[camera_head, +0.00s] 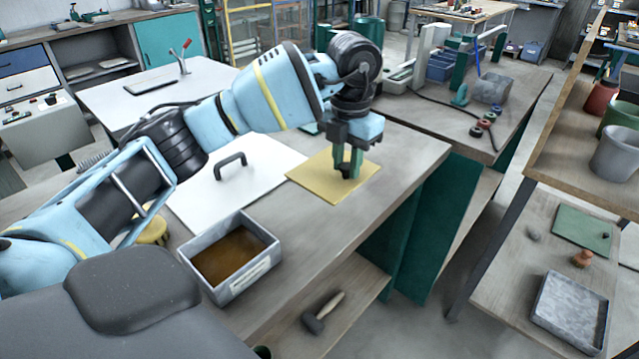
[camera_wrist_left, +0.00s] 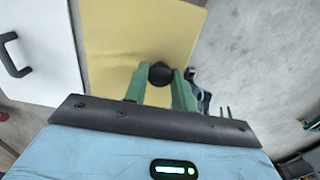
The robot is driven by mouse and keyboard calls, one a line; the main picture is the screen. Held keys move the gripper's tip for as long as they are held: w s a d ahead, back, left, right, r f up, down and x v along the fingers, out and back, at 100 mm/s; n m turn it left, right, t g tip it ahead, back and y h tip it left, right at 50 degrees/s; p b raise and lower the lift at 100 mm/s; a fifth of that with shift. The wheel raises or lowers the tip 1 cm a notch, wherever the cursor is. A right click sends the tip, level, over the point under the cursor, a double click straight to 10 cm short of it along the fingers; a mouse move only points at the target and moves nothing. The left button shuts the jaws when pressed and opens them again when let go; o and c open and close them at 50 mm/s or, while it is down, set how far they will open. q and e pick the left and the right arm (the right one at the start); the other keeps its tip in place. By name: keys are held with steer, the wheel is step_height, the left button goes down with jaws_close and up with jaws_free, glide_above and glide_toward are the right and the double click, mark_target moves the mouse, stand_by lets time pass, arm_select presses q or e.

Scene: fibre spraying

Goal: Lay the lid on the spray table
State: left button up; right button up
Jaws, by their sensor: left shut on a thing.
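The lid looks to be a flat yellow square plate (camera_head: 318,186) with a black knob at its middle. My left gripper (camera_head: 348,168) comes down on it from above, its green fingers shut on the black knob. In the left wrist view the knob (camera_wrist_left: 160,74) sits between the two fingertips, with the yellow plate (camera_wrist_left: 130,35) behind it. The plate is level and low over the grey workbench (camera_head: 290,235); I cannot tell whether it touches. Which surface is the spray table is not clear. My right gripper is out of view.
A white panel with a dark handle (camera_head: 229,165) lies beside the plate's left edge. A grey box of brown material (camera_head: 228,290) stands at the bench's front. A mallet (camera_head: 322,312) lies on the lower shelf. Bare bench top shows right of the plate.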

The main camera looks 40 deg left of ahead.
mark_target(346, 166)
arm_select(q)
steer(key=shift+f, duration=4.3)
steer(key=o, duration=1)
steer(key=shift+f, duration=0.15)
step_height(346, 166, up, 12)
steer(key=shift+r, duration=0.2)
